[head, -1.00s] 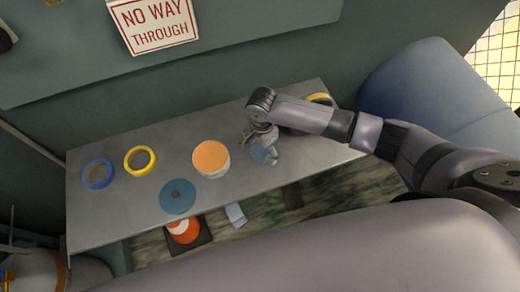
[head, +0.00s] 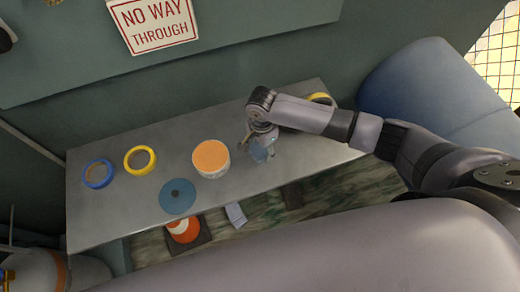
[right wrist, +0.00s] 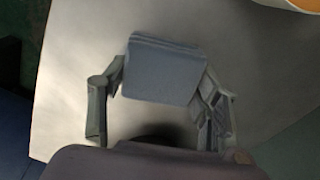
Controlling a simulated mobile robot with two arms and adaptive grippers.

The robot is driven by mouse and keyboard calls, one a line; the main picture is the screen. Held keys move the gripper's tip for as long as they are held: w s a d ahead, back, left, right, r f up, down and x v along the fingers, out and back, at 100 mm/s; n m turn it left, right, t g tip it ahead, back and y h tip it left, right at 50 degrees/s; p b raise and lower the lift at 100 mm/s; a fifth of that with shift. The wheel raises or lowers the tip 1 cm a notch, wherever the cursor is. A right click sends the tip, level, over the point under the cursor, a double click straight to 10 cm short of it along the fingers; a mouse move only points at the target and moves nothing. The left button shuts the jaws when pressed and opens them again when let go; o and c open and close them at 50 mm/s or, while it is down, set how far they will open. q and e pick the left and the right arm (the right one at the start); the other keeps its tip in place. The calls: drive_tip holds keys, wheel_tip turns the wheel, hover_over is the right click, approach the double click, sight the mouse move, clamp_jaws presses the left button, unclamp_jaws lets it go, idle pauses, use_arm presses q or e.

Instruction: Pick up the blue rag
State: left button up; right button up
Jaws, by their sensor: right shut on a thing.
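The blue rag (right wrist: 163,68) is a folded grey-blue block in the right wrist view, between the two fingers of my right gripper (right wrist: 160,92). My right gripper (head: 258,148) is shut on it over the right part of the grey table (head: 120,205). In the head view the rag (head: 261,151) shows only as a small pale-blue patch under the gripper. I cannot tell whether the rag touches the tabletop. My left gripper is not in view.
On the table are a tub with an orange top (head: 211,157), a flat blue disc (head: 178,196), a blue tape roll (head: 98,174) and a yellow tape roll (head: 139,159). Another yellow roll (head: 321,99) lies behind my right arm. A wall stands behind the table.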

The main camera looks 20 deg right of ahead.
wheel_tip(320, 180, up, 20)
idle(0.6)
